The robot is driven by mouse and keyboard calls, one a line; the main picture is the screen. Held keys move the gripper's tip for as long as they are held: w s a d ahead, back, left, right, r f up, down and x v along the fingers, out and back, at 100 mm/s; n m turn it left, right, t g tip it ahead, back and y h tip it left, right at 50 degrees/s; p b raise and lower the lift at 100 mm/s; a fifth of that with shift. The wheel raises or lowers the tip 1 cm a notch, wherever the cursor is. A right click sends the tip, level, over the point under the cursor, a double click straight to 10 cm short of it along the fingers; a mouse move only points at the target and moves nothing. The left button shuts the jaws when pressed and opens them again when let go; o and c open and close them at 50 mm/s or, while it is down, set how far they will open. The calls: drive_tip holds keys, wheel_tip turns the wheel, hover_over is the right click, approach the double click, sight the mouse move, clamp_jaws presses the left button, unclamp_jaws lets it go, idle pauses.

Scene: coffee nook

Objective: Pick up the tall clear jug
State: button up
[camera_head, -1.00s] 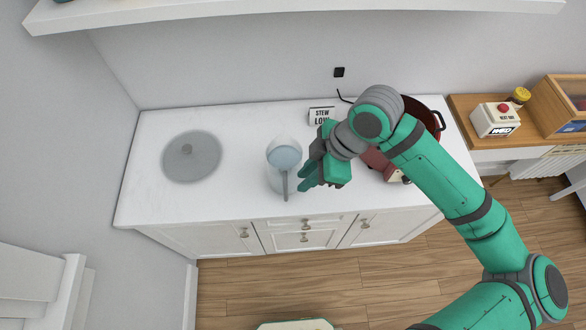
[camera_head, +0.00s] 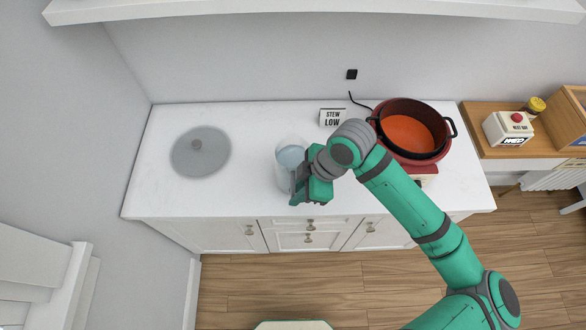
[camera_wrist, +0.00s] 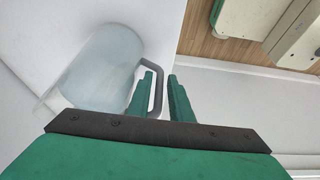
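The tall clear jug (camera_head: 290,156) stands upright on the white counter, left of my arm, holding something pale bluish. Its grey handle faces the counter's front edge. My gripper (camera_head: 297,187) is at the handle, partly hiding it in the head view. In the wrist view the jug (camera_wrist: 108,68) is at the left, and its handle (camera_wrist: 157,88) lies between the two green fingers of my gripper (camera_wrist: 160,77). The fingers are open, with a visible gap on the right finger's side. I cannot tell whether the left finger touches the handle.
A grey round lid (camera_head: 200,152) lies on the counter at left. A "STEW LOW" sign (camera_head: 332,117) stands behind. A shelf (camera_head: 320,10) runs above.

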drive_tip(key=shift+a+f, duration=0.2)
drive_tip(key=shift+f, duration=0.25)
clamp_jaws()
drive_tip(key=shift+r, duration=0.1)
idle(1.0)
